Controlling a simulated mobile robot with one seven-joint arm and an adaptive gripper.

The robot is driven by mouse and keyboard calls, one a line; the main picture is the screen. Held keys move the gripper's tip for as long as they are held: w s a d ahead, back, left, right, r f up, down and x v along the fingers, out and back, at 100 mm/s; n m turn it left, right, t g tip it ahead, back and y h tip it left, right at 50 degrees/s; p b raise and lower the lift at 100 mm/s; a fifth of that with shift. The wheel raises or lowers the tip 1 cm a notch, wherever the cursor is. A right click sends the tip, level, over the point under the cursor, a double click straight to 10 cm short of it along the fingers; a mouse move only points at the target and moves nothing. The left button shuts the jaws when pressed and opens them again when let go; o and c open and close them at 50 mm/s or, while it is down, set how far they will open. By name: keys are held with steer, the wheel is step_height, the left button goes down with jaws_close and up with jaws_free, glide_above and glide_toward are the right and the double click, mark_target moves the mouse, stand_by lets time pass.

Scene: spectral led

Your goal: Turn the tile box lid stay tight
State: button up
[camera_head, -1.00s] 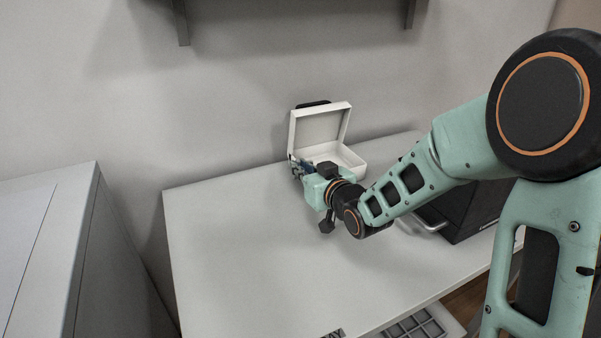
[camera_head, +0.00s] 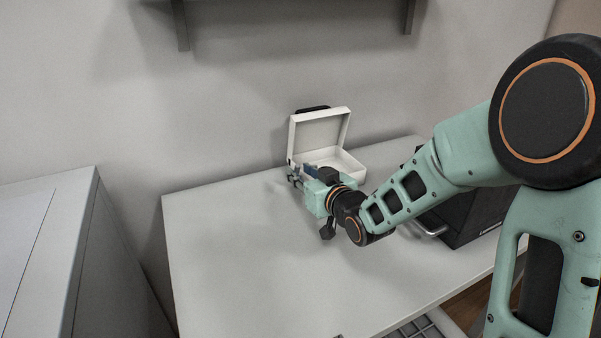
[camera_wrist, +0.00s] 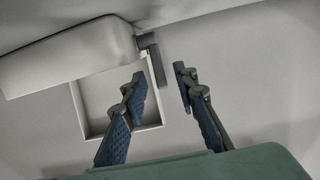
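The white tile box (camera_head: 350,164) stands open near the back edge of the table, its lid (camera_head: 318,130) raised upright. In the wrist view the box's white parts (camera_wrist: 65,68) fill the upper left. A dark grey bar, apparently the lid stay (camera_wrist: 157,62), shows at the box's side. My gripper (camera_head: 301,174) is at the box's front left corner. In the wrist view my gripper (camera_wrist: 160,77) is open, with blue-padded fingers apart. The bar's lower end appears between the fingertips; I cannot tell whether they touch it. The fingers partly cover the box.
A black appliance (camera_head: 470,215) with a metal handle stands on the table (camera_head: 235,255) to the right, behind my arm. A grey cabinet (camera_head: 60,260) is at the left, across a gap. The table's left and front are clear. A compartment tray (camera_head: 425,328) shows at the bottom edge.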

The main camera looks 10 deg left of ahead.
steer(key=v, duration=1.1)
steer(key=shift+s+d, duration=0.15)
steer(key=shift+s, duration=0.1)
steer(key=shift+r, duration=0.1)
steer(key=w+a+r+g+h+p, duration=0.65)
steer(key=w+r+g+p, duration=0.2)
steer(key=p, duration=2.05)
steer(key=shift+s+d+f+p+x, duration=0.15)
steer(key=shift+p+x, duration=0.15)
steer(key=shift+x, duration=1.5)
steer(key=shift+s+d+f+p+x, duration=0.15)
steer(key=shift+p+x, duration=0.1)
steer(key=shift+x, duration=1.6)
steer(key=shift+s+d+p+x, duration=0.15)
steer(key=shift+p+x, duration=0.15)
steer(key=shift+x, duration=1.5)
steer(key=shift+c, duration=0.3)
steer(key=shift+a, duration=0.1)
jaws_close()
